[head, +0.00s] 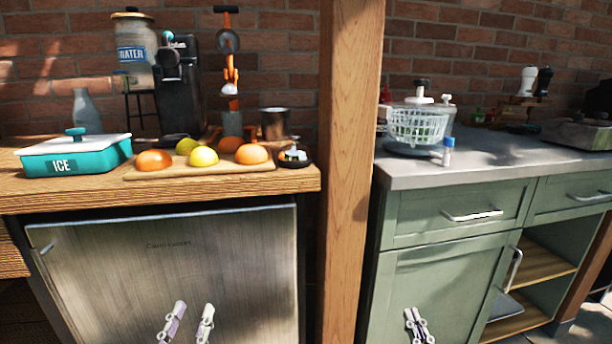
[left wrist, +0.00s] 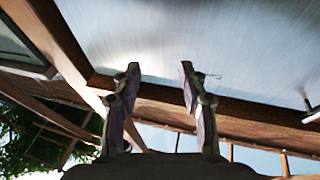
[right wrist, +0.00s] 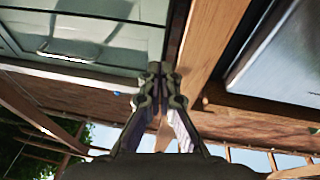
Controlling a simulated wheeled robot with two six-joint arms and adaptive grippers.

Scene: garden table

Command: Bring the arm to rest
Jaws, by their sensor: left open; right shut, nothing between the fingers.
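My left gripper (head: 190,318) is low in the head view, in front of the steel fridge door (head: 165,270). Its two fingers stand apart with nothing between them, as the left wrist view also shows (left wrist: 159,72). My right gripper (head: 415,318) is low in front of the green cabinet (head: 440,285). Its fingertips meet and hold nothing, as the right wrist view also shows (right wrist: 155,72). Both grippers are below the counter tops and apart from the objects on them.
A wooden post (head: 348,170) stands between the two counters. The wooden counter holds a teal ice box (head: 90,157), a board (head: 180,172) with fruit and a water dispenser (head: 135,60). The grey counter (head: 500,155) holds a salad spinner (head: 417,125). An open shelf (head: 540,268) is at right.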

